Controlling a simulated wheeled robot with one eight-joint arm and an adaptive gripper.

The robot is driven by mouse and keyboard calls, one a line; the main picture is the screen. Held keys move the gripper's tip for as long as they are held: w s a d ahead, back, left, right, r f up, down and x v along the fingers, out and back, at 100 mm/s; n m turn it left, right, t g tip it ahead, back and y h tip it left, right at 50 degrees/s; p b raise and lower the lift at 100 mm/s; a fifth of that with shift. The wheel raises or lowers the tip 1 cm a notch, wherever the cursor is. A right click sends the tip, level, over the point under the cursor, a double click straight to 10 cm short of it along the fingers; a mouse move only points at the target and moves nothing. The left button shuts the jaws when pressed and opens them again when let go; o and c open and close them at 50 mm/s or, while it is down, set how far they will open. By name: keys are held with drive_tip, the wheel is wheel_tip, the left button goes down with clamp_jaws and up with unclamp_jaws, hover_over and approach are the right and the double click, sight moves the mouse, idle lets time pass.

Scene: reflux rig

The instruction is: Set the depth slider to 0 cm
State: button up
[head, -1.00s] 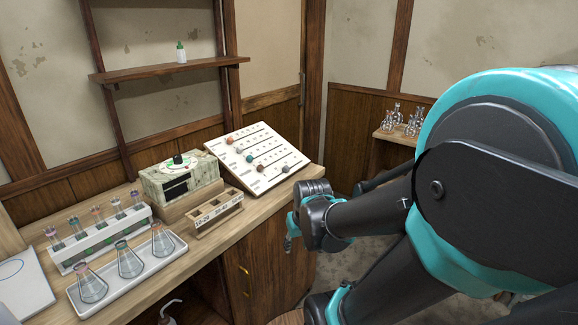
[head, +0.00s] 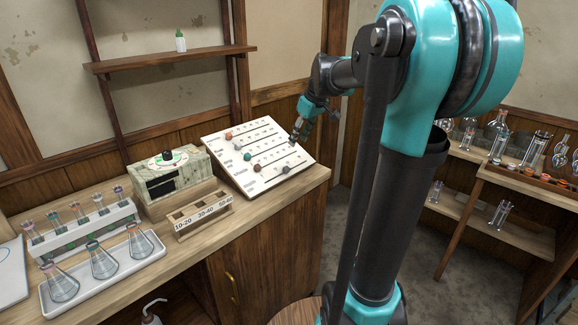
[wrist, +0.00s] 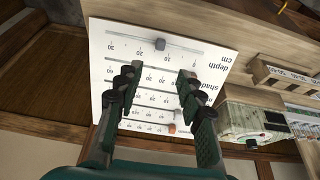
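The white slanted slider board (head: 222,128) stands at the right end of the bench. Its depth row is the nearest row, and its grey knob (head: 285,169) sits well away from the label end. In the wrist view the depth knob (wrist: 160,44) is between the 20 and 10 marks, closer to 10; the 0 mark is to its right, beside the "depth cm" label. My gripper (head: 298,138) is above the board's right part. In the wrist view my gripper (wrist: 158,82) is open and empty, its fingers spread over the rows next to depth, apart from the depth knob.
Other rows carry knobs: orange (head: 229,135), teal (head: 248,156) and brown (head: 257,168). A stone-cased device (head: 172,172) and a labelled wooden rack (head: 205,217) stand left of the board. Flasks on a tray (head: 108,275) are further left.

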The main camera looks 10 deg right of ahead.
sight(287, 167)
drive_tip(key=x, duration=1.4)
drive_tip(key=shift+f, duration=0.3)
clamp_jaws()
